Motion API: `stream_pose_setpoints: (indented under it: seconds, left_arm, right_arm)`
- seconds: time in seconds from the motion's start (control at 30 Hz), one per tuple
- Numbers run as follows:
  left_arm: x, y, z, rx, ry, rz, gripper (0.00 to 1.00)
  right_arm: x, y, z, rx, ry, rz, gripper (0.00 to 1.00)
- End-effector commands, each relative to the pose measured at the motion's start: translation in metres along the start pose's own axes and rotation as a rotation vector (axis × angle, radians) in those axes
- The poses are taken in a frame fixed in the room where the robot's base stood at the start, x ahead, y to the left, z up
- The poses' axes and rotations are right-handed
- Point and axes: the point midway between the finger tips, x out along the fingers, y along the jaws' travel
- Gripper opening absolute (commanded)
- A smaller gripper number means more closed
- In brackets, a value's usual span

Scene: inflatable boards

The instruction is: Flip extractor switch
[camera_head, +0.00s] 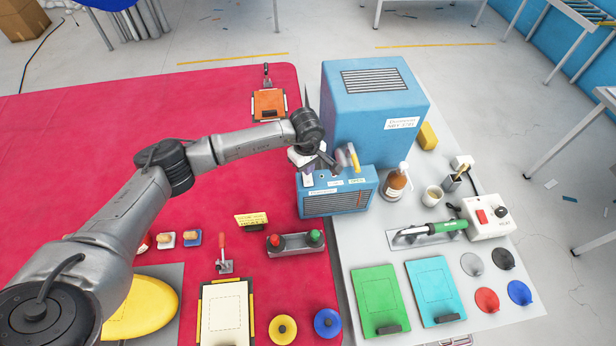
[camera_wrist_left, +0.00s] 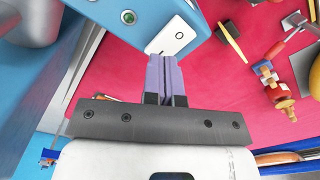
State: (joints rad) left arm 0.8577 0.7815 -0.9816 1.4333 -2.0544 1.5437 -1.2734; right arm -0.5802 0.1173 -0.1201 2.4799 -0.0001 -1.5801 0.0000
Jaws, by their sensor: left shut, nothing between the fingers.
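The extractor switch (camera_wrist_left: 172,35) is a white rocker marked with a circle and a line, on top of a small blue box (camera_head: 335,203) with a vented front. In the wrist view a green light (camera_wrist_left: 128,17) sits beside it on the blue panel. My left gripper (camera_wrist_left: 163,57) is shut and empty, its purple fingertips at the rocker's lower edge. I cannot tell whether they touch it. In the head view my left gripper (camera_head: 316,168) is over the left part of the box top and partly hides it. My right gripper is not in view.
A tall blue vented unit (camera_head: 375,115) stands behind the box. A brown pump bottle (camera_head: 397,184) and a white cup (camera_head: 433,195) stand to the right.

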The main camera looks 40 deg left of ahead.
Motion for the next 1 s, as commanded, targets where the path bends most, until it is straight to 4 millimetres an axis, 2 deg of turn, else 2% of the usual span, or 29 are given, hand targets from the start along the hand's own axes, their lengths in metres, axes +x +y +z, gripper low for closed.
stream_pose_setpoints:
  seconds: [0.03,0.6,1.0]
  left_arm:
    - [-0.007,0.000,0.000,0.000,0.001,0.000,0.00]
    - [-0.050,0.000,0.000,0.000,0.000,0.001,0.00]
    - [-0.054,0.000,0.000,0.000,0.000,0.000,0.00]
  right_arm:
    - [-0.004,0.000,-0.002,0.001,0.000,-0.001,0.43]
    - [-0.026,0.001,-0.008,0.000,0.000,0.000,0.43]
    - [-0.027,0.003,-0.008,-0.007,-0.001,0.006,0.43]
